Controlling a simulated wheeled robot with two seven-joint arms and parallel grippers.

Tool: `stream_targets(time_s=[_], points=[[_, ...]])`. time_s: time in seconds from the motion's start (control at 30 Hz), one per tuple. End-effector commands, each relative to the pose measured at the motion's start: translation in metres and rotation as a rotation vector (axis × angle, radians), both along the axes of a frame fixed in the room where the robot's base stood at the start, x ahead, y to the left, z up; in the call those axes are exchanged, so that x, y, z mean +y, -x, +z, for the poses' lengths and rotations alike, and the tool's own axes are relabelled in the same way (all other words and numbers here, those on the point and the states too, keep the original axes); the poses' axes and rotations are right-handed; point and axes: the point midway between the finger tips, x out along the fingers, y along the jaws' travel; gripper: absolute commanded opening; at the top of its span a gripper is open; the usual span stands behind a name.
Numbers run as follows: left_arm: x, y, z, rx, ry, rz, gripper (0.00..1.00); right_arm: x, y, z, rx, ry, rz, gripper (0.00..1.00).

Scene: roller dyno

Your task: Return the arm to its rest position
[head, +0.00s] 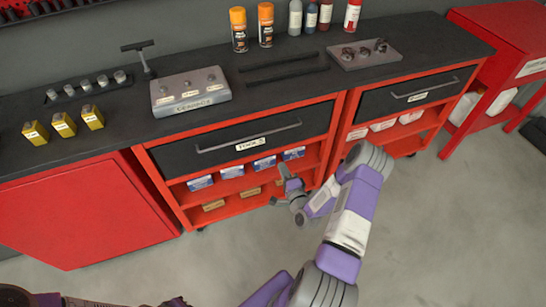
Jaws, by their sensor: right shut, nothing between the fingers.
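My right arm comes in from the bottom and bends at the elbow, with purple and white links. My right gripper (285,188) is shut and empty. It hangs over the floor in front of the open shelf of the red workbench (335,140), below the drawer labelled TOOLS (235,137). I cannot tell how far it is from the shelf's front. Only some dark and purple parts of mine show at the bottom left, and my left gripper is not visible.
The black worktop (270,100) carries a grey control box (190,90), yellow blocks (63,125), a socket rail (85,87), spray cans (265,24) and a grey holder plate (365,54). A red cabinet (80,212) stands at left. The grey floor (455,230) is clear at right.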

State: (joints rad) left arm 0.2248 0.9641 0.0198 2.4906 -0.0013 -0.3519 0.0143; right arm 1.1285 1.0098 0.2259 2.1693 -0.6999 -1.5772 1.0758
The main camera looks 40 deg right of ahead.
Motion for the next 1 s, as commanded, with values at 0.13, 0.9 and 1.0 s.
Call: stream_targets(time_s=[0.13,0.9,1.0], points=[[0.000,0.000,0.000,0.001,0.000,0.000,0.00,0.001,0.003,0.000,0.001,0.000,0.000,0.00],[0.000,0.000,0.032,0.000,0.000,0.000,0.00,0.300,0.095,-0.082,1.071,0.523,1.165,0.00],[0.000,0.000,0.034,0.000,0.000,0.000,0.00,0.318,0.130,-0.078,1.149,0.583,1.336,0.00]])
